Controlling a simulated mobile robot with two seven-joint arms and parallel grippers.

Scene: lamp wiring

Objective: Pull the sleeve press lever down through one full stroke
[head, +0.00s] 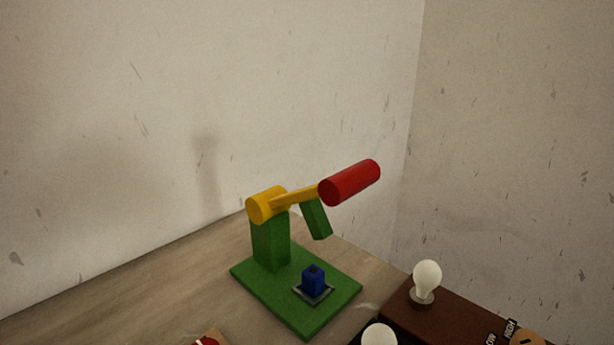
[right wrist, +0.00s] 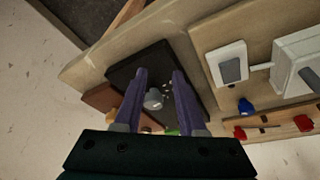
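The sleeve press stands on the table in the head view, with a green base plate (head: 285,302) and a green post (head: 270,243). Its lever is a yellow arm (head: 297,197) ending in a red cylindrical handle (head: 350,182), raised and tilted up to the right. A green ram (head: 316,219) hangs from the arm, above and apart from a blue block (head: 313,279) in a grey seat on the base. My right gripper (right wrist: 159,75) shows only in the right wrist view, its purple fingers apart and nothing held between them. My left gripper is in neither view.
Right of the press, a white bulb (head: 427,279) stands on a brown board (head: 456,316); another bulb (head: 380,336) is at the bottom edge. The right wrist view shows a black panel (right wrist: 187,62), a white switch (right wrist: 229,64) and a white box (right wrist: 298,66). Walls stand behind the press.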

